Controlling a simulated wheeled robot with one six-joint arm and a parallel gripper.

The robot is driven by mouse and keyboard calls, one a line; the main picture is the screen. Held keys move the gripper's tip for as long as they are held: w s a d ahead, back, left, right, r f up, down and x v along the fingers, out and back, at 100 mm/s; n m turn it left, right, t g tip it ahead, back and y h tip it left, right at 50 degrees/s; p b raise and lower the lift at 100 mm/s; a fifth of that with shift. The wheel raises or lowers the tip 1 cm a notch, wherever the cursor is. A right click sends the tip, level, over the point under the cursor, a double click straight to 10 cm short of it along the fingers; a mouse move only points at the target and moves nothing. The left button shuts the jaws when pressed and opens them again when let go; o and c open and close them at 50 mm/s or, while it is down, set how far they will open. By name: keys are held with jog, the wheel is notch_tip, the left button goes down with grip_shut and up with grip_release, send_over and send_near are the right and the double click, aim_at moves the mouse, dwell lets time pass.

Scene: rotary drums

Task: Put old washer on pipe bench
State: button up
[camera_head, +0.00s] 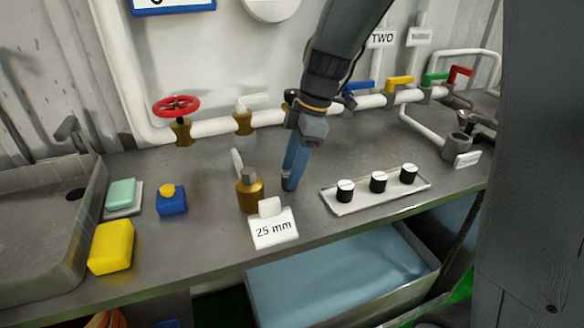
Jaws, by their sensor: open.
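The pipe bench is a grey metal counter (185,235) along the wall. My gripper (289,184) has blue fingers and points down just above or at the bench top. It is between a brass fitting (250,193) on its left and a shallow tray (385,200) on its right. The fingers overlap in this view, so the gap between them is hidden. I see nothing held in them. I cannot make out a thing that is clearly the old washer. A card reading "25 mm" (273,229) stands in front of the brass fitting.
Three black pieces with white tops (378,182) stand on the tray. A white pipe with a red valve wheel (176,104) and coloured levers runs behind. A bin (335,278) sits below the edge.

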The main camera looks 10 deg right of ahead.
jog(key=b+v, duration=0.1)
jog(key=v, duration=1.1)
jog(key=shift+b, duration=0.3)
jog(key=shift+s, duration=0.1)
